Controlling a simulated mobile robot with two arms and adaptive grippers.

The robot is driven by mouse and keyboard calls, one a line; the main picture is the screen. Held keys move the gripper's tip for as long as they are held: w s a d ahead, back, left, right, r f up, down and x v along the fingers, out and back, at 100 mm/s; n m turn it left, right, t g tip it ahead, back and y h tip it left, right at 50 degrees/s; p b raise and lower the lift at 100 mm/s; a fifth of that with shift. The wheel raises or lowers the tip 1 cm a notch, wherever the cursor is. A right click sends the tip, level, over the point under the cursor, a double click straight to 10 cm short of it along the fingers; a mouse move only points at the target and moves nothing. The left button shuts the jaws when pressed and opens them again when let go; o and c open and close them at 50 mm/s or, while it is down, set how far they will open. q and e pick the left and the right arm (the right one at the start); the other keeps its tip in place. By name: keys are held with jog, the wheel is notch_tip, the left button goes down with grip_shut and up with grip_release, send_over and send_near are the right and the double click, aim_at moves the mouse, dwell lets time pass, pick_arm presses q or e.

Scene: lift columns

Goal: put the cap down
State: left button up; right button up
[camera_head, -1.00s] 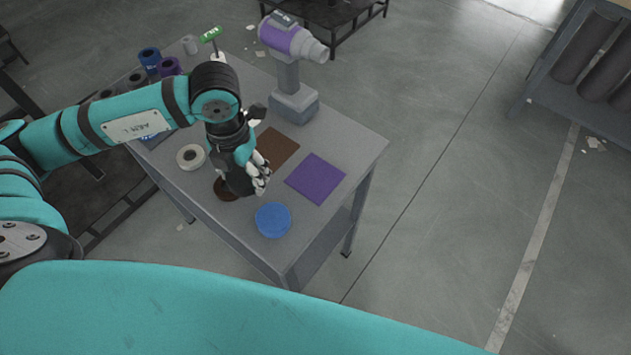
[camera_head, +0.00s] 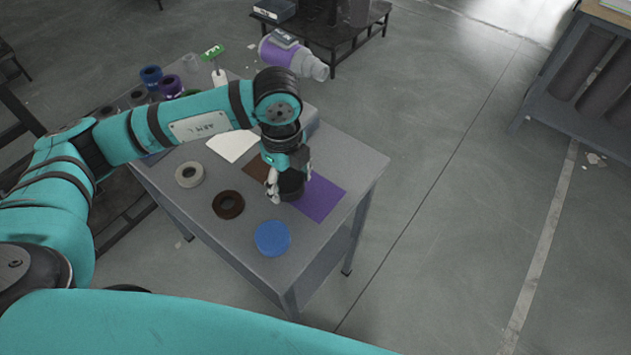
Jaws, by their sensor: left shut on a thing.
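My left gripper (camera_head: 286,192) is shut on a dark, round thing that looks like the cap (camera_head: 291,186). The fingers hide part of it. The cap is over the left edge of the purple square mat (camera_head: 321,197), near the brown mat (camera_head: 257,168). I cannot tell whether it touches the surface. My right gripper is not in view.
The grey table (camera_head: 222,241) also bears a blue disc (camera_head: 272,238), a dark brown ring (camera_head: 228,204), a pale ring (camera_head: 189,174) and a white sheet (camera_head: 233,146). Several rolls (camera_head: 151,76) stand at the back left.

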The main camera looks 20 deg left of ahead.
aim_at(315, 195)
pick_arm(q)
jog(key=w+d, duration=0.1)
jog(key=d, duration=0.2)
jog(key=w+d+p, duration=0.1)
jog(key=shift+w+d+f, duration=0.25)
jog(key=shift+w+d, duration=0.1)
jog(key=shift+d, duration=0.05)
notch_tip(315, 195, down, 3)
jog(key=shift+f+p, duration=0.15)
jog(key=shift+p, duration=0.3)
jog(key=shift+f, duration=0.3)
jog(key=o, duration=1.3)
jog(key=shift+r, duration=0.1)
